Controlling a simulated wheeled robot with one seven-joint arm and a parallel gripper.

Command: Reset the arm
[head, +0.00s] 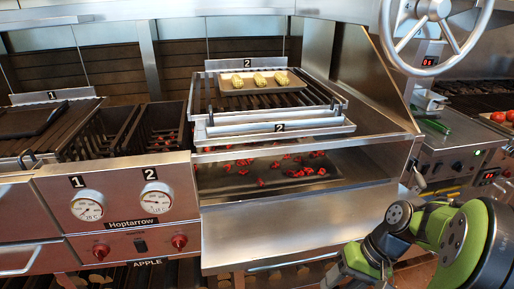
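My arm (450,229), green and black with grey joint caps, is bent at the lower right, in front of the grill's right side. Its far links (366,260) run down to the bottom edge of the picture. I cannot make out any gripper fingers, so whether it holds anything is not shown.
The steel char grill (300,233) fills the middle. A tray (233,89) with three yellowish food pieces rests on rack 2 (281,127); red embers (270,174) lie below. Gauges (87,205) are at left, a spoked wheel (435,10) at upper right, and tomatoes (498,117) far right.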

